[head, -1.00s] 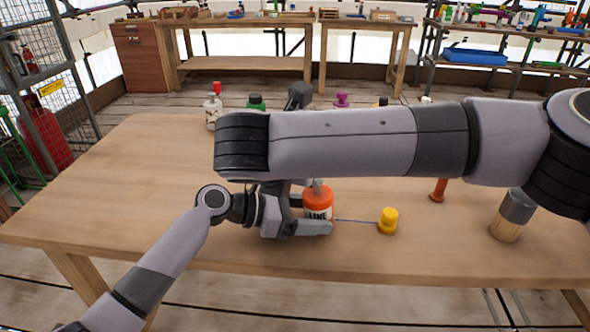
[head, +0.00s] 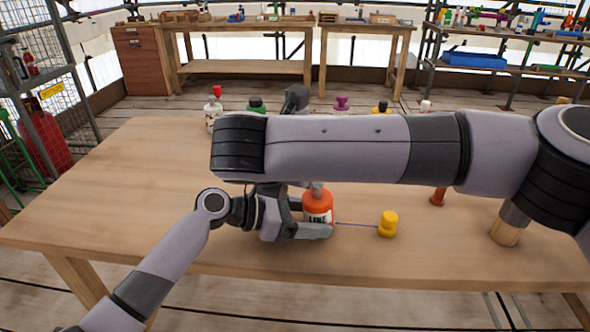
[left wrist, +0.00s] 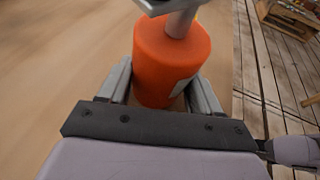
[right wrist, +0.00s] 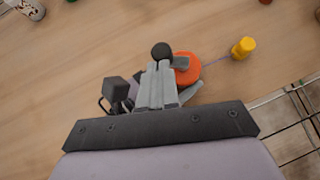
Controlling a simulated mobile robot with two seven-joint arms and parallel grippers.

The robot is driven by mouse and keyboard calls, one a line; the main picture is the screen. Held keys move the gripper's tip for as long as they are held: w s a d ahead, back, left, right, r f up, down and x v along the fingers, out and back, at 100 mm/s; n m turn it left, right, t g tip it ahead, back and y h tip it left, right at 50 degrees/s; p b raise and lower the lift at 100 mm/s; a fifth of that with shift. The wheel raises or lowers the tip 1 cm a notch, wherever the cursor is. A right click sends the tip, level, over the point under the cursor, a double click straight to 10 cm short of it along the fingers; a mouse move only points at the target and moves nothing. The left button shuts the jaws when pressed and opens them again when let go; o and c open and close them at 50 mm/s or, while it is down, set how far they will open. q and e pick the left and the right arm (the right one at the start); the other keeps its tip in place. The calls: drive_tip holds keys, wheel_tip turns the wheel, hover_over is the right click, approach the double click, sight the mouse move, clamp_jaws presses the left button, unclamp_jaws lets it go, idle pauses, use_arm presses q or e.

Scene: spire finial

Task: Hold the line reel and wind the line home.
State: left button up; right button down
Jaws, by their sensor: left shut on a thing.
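The orange line reel (head: 318,203), labelled LINE, stands upright on the wooden table. My left gripper (head: 308,222) is shut on its sides; the left wrist view shows the orange body (left wrist: 172,65) between both fingers. A grey post rises from its top. A dark crank knob (right wrist: 161,50) shows beside the reel in the right wrist view. My right gripper (right wrist: 160,68) has its fingers close together at this knob; whether they grip it is unclear.
My right arm crosses above the table and hides part of it. Several coloured bottles and pieces stand along the back, among them a red-capped white one (head: 213,112). The table's left side is clear.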

drive_tip(key=shift+w+a, duration=0.2)
drive_tip(key=shift+w, duration=0.3)
drive_tip(key=shift+w+a, duration=0.15)
drive_tip(key=shift+w, duration=0.3)
idle(1.1)
idle(1.1)
